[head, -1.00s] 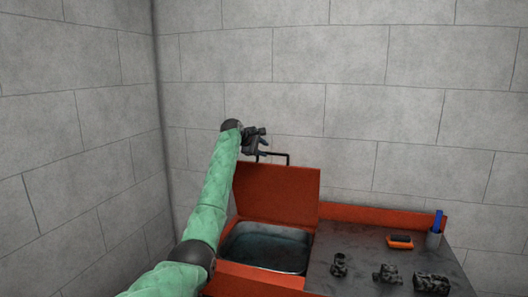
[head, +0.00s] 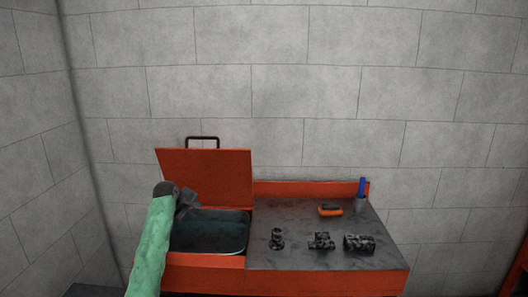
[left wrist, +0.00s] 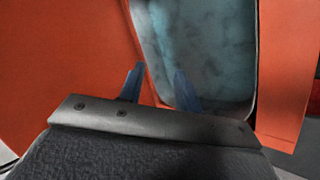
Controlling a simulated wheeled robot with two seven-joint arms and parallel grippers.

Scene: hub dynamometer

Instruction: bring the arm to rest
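My left arm (head: 153,245) comes up from the lower left in the head view, its green forearm ending in a dark wrist. My left gripper (head: 190,203) is by the left side of the sink basin (head: 215,232), in front of the raised orange lid (head: 210,175). In the left wrist view the two blue fingers of the gripper (left wrist: 158,78) stand apart with nothing between them. Behind them show orange panel and the grey-blue basin (left wrist: 205,45). The lid stands open with its black handle (head: 203,139) on top. My right gripper is not in view.
The orange bench has a dark worktop (head: 290,222) right of the basin. On it are several dark metal parts, including a blocky one (head: 359,243), an orange-and-black item (head: 330,210) and a grey cup (head: 361,204) holding something blue. Block walls stand behind and left.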

